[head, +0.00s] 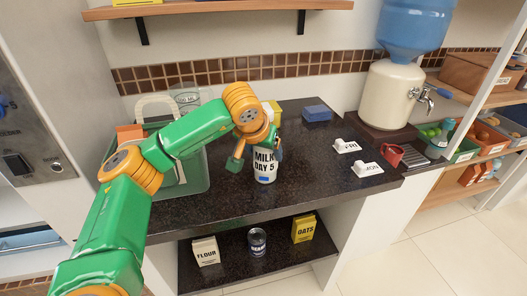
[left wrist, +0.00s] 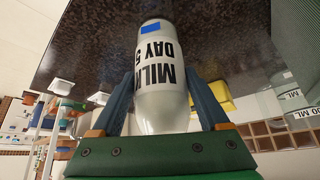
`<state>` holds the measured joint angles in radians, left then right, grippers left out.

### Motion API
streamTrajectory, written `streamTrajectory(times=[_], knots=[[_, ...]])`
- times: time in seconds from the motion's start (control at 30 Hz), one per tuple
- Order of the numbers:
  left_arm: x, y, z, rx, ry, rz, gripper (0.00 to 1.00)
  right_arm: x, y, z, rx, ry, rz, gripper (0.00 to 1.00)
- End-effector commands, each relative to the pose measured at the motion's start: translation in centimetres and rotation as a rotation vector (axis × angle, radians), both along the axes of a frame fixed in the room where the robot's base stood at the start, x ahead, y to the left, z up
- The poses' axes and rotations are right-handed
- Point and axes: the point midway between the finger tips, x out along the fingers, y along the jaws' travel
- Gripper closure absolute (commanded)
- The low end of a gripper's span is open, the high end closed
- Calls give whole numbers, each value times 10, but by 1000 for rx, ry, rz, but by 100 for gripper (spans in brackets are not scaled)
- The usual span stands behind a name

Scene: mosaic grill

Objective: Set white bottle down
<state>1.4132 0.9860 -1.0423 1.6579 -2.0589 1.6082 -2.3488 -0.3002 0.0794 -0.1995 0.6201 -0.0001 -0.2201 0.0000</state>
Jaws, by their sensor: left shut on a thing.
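The white bottle (head: 265,167), labelled "MILK DAY 5", stands upright at the dark countertop (head: 310,190), toward its front middle. I cannot tell for sure whether its base touches the counter. My left gripper (head: 256,157) is shut on the bottle's upper part, with one finger on each side. In the left wrist view the bottle (left wrist: 160,85) sits between the two fingers of the left gripper (left wrist: 164,98), its label facing the camera. My right gripper is not in view.
A blue box (head: 316,113), two white tags (head: 346,146) and a red mug (head: 391,154) are on the counter. A water dispenser (head: 388,95) stands at the right. Counter room is free right of the bottle.

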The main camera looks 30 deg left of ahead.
Motion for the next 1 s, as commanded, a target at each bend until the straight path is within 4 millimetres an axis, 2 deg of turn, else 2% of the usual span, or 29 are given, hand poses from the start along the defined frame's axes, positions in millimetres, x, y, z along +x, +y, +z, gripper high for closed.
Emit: streamTrajectory(times=[0.2, 0.23, 0.3, 0.53, 0.67, 1.0], knots=[[0, 0, -2, 0, -2, -1, 100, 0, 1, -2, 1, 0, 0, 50], [0, 0, -3, 0, 0, 0, 19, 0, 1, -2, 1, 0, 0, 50], [0, 0, -2, 0, 0, 0, 0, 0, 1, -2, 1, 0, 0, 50], [0, 0, -1, 0, 0, 0, 0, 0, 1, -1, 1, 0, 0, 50], [-4, -2, 9, -1, -3, -1, 0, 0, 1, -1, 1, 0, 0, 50], [-45, -13, 78, 1, -4, -1, 0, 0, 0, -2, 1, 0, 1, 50]])
